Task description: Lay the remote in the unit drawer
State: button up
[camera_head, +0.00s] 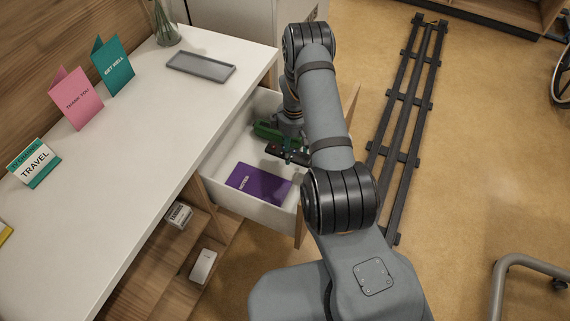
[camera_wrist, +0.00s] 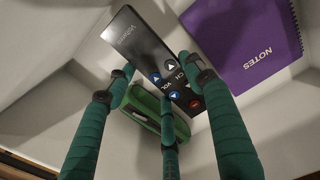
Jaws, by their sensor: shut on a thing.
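The black remote (camera_wrist: 140,42) has coloured buttons and is held between the green-wrapped fingers of my gripper (camera_wrist: 157,72) in the wrist view. In the head view the remote (camera_head: 287,153) shows below the end of my arm, inside the outline of the open unit drawer (camera_head: 222,160). My gripper is shut on it. The gap between the remote and the drawer floor cannot be judged. My arm hides part of the drawer's right side.
A purple notebook (camera_head: 258,184) lies at the drawer's near end. A green case (camera_head: 266,131) lies further back, below the remote in the wrist view. The white top bears a grey tray (camera_head: 201,67) and cards. Open shelves sit below.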

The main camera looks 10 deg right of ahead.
aim_at(293, 165)
jog(key=shift+f+b, duration=0.35)
jog(key=shift+f, duration=2.85)
jog(key=shift+f, duration=0.1)
jog(key=shift+f, duration=0.15)
jog(key=o, duration=1.2)
notch_tip(293, 165, up, 13)
jog(key=shift+f+p, duration=0.2)
jog(key=shift+p, duration=0.45)
